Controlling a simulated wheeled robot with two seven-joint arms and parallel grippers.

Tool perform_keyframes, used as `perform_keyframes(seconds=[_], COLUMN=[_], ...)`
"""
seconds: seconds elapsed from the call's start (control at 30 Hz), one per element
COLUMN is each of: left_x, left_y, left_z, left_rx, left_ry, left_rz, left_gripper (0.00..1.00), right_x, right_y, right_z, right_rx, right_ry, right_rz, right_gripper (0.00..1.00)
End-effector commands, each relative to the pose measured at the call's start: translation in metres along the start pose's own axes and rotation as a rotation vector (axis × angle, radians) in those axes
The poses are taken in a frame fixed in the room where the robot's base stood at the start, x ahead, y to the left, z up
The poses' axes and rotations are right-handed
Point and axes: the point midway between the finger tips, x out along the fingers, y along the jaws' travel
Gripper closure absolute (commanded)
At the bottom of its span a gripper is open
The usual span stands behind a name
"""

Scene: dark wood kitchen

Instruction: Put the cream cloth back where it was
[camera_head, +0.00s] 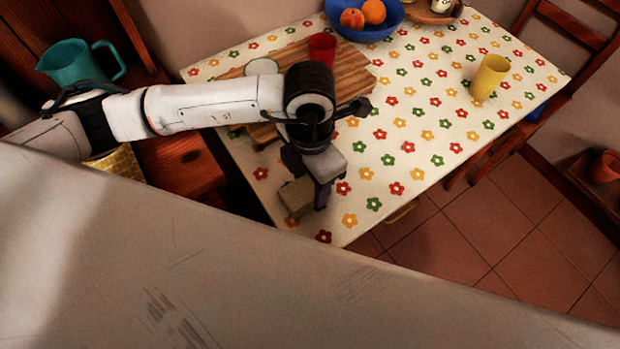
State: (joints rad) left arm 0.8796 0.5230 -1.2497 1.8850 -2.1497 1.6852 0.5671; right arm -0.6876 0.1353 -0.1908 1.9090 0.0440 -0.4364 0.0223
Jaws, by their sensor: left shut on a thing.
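My left arm reaches in from the left over the table, and my left gripper (309,202) points down near the table's front edge. It is shut on a small beige, folded-looking thing (296,197), which appears to be the cream cloth. The cloth is at or just above the flowered tablecloth (400,155); I cannot tell whether it touches. One dark finger shows on its right side; the other finger is hidden. My right gripper is not in view.
A wooden board (353,76) with a red cup (322,47) lies behind my arm. A blue bowl (372,34) of fruit stands at the back, a yellow cup (489,77) at right. A teal jug (75,63) is far left. The table's middle right is clear.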

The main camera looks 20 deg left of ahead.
Motion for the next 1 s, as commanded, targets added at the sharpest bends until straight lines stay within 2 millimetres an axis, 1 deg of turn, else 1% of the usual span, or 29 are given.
perform_keyframes(seconds=[0.03, 0.07, 0.1, 0.17, 0.43, 0.57, 0.67, 0.9, 1.0], left_x=[0.004, 0.002, 0.002, 0.002, 0.001, -0.005, -0.019, -0.072, -0.092], left_y=[0.000, 0.000, 0.000, 0.000, 0.000, 0.000, 0.000, 0.000, 0.000], left_z=[0.000, 0.000, 0.000, 0.000, 0.000, 0.000, 0.001, 0.001, 0.001], left_rx=[0.000, 0.000, 0.000, 0.000, 0.000, 0.000, 0.001, 0.002, 0.001], left_ry=[0.000, 0.000, 0.000, 0.000, 0.000, -0.001, -0.004, -0.006, -0.004], left_rz=[0.000, 0.000, 0.000, 0.000, 0.000, 0.000, 0.001, 0.002, 0.002], left_gripper=[0.73, 0.49, 0.42, 0.34, 0.34, 0.34, 0.34, 0.34, 0.34], right_x=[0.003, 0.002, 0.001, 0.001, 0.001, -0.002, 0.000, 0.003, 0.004], right_y=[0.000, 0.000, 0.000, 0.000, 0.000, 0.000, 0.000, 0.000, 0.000], right_z=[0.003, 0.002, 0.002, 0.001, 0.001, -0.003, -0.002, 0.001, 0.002], right_rx=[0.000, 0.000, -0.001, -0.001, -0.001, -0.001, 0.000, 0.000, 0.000], right_ry=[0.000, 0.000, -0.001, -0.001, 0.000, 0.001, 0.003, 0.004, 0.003], right_rz=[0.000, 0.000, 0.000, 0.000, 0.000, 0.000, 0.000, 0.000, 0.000], right_gripper=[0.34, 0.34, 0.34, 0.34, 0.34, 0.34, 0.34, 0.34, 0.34])
